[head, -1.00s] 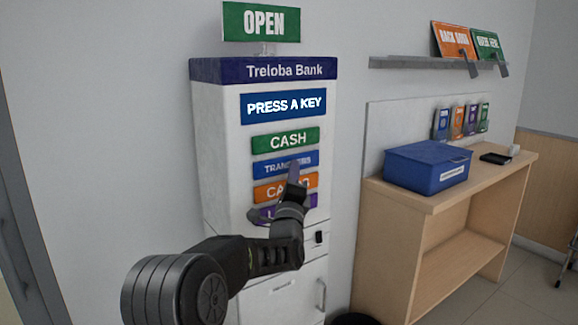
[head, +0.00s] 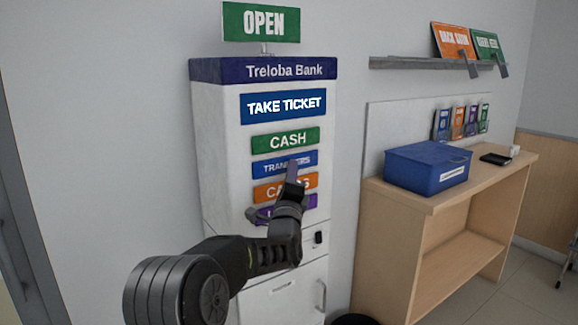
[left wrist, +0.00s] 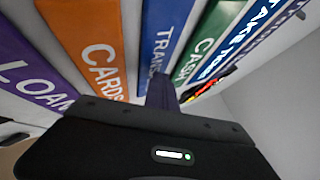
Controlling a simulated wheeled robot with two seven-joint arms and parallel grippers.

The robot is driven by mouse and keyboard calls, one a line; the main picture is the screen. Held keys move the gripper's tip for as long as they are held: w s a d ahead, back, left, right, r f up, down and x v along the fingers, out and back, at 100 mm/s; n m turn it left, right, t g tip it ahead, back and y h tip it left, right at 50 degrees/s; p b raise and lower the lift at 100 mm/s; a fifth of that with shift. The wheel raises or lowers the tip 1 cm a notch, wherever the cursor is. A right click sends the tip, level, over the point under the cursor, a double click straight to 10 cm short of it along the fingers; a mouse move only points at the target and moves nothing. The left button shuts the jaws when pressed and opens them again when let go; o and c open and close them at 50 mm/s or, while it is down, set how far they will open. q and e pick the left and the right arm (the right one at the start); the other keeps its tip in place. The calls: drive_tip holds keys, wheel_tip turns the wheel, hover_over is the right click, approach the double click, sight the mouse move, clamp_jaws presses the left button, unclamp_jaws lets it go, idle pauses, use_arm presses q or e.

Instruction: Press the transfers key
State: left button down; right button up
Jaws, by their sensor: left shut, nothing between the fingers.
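The white Treloba Bank ticket machine (head: 225,150) stands against the wall. Its blue transfers key (head: 270,167) sits between the green cash key (head: 285,140) and the orange cards key (head: 268,190). The display (head: 284,105) reads TAKE TICKET. My left gripper (head: 292,168) is shut and empty, with its tips at the right part of the transfers key and hiding some of its letters. In the left wrist view the fingers (left wrist: 161,92) reach the blue transfers key (left wrist: 158,35); whether they touch it I cannot tell. My right gripper is not in view.
The purple loans key (head: 305,202) is partly behind my left gripper. A wooden counter (head: 430,200) to the right holds a blue box (head: 425,170) and a dark pad (head: 496,158). A shelf with signs (head: 415,62) is above it.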

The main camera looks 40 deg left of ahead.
use_arm(q)
drive_tip(key=shift+d, duration=0.1)
drive_tip(key=shift+s+d, duration=0.3)
drive_tip(key=shift+d, duration=0.4)
drive_tip(key=d, duration=0.2)
drive_tip(key=s+d+b, duration=0.1)
drive_tip(key=d, duration=0.1)
drive_tip(key=shift+s+d, duration=0.2)
drive_tip(key=shift+d, duration=0.2)
idle(0.7)
